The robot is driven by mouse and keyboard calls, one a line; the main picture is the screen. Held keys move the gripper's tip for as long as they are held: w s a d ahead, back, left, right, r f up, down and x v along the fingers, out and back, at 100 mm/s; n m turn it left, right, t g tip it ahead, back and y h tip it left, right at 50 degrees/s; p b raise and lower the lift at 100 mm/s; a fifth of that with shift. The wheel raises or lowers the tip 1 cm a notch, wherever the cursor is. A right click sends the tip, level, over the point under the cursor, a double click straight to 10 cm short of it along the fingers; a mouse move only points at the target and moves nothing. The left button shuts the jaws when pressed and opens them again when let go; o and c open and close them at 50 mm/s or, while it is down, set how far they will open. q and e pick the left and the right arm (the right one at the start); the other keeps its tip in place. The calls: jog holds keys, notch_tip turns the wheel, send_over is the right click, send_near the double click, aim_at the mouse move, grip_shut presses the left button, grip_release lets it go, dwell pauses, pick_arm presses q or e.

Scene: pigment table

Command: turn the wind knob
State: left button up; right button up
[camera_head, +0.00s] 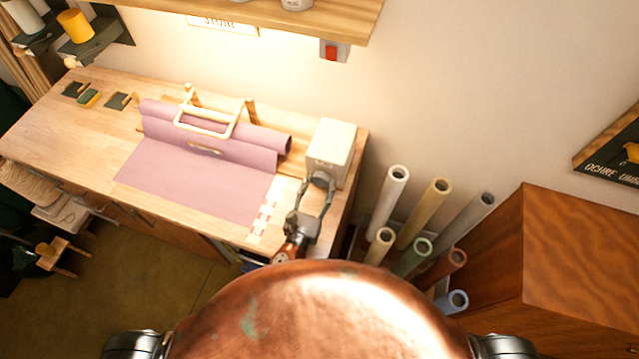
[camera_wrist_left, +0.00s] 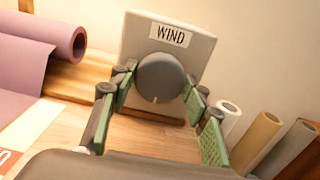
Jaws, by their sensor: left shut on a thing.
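The wind knob (camera_wrist_left: 160,72) is a round grey dial with a small white mark near its bottom edge. It sits on the front of a pale box (camera_head: 333,142) with a label reading WIND (camera_wrist_left: 170,34), at the right end of the workbench. My left gripper (camera_head: 320,182) reaches up to the front of the box. In the left wrist view its green-padded fingers are on both sides of the knob, shut on it. In the head view the gripper mostly hides the knob. My right gripper is not in view.
A purple roll with a sheet (camera_head: 195,182) and a pale handle frame (camera_head: 205,130) lie left of the box on the workbench (camera_head: 50,125). Several coloured tubes (camera_head: 430,205) stand right of the bench, beside a wooden cabinet (camera_head: 580,250). A shelf (camera_head: 330,22) hangs above.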

pick_arm(q)
jog(key=shift+n, duration=0.3)
jog(key=shift+n+b, duration=0.3)
jog(key=shift+n, duration=2.8)
jog(key=o, duration=1.2)
jog(key=shift+c, duration=0.2)
notch_tip(320, 180, up, 10)
